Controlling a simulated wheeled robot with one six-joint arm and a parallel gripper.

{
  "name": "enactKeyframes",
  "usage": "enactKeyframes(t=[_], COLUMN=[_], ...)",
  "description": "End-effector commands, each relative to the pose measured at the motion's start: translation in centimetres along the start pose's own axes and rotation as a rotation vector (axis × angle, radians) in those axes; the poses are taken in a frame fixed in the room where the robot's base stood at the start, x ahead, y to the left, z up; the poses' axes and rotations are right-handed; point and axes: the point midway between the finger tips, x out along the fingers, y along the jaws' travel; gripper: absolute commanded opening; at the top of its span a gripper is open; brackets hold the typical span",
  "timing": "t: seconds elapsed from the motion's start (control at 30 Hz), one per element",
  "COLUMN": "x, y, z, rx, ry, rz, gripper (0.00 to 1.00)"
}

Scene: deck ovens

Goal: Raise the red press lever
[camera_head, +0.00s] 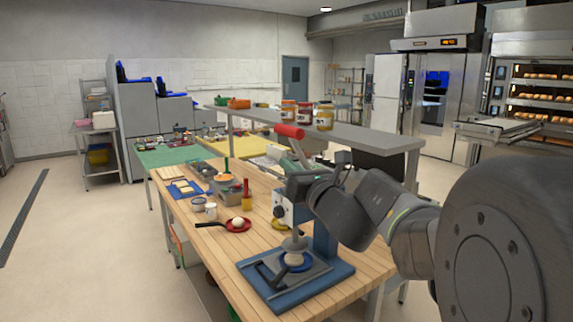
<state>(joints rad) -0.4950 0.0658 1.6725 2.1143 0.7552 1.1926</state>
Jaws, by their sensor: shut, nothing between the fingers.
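The press (325,238) stands on the near end of the wooden worktable, with a blue base and column. Its lever has a red grip (289,131) on a grey rod that slants up and to the left from the press head. Below the head, a round plunger sits over a pale lump (294,259) on a blue disc. My arm reaches in from the right. My gripper (299,186) is dark, shut and empty beside the press head, below the red grip and apart from it. Its fingertips are hard to make out against the press.
A grey shelf (365,135) with several jars runs above and behind the press. A red pan (238,225), small cups and a blue board (186,189) lie on the wooden table (222,258). The floor to the left is open. Ovens stand at the back right.

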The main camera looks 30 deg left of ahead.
Motion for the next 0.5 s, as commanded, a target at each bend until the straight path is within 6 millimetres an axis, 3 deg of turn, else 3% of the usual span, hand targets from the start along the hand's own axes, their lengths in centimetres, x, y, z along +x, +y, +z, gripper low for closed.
enactKeyframes(t=[0.2,0.5], x=[-1.37,-1.46], y=[0.29,0.31], z=[0.02,0.03], rx=[0.0,0.001], ry=[0.001,0.001], rz=[0.001,0.001], gripper=[0.0,0.0])
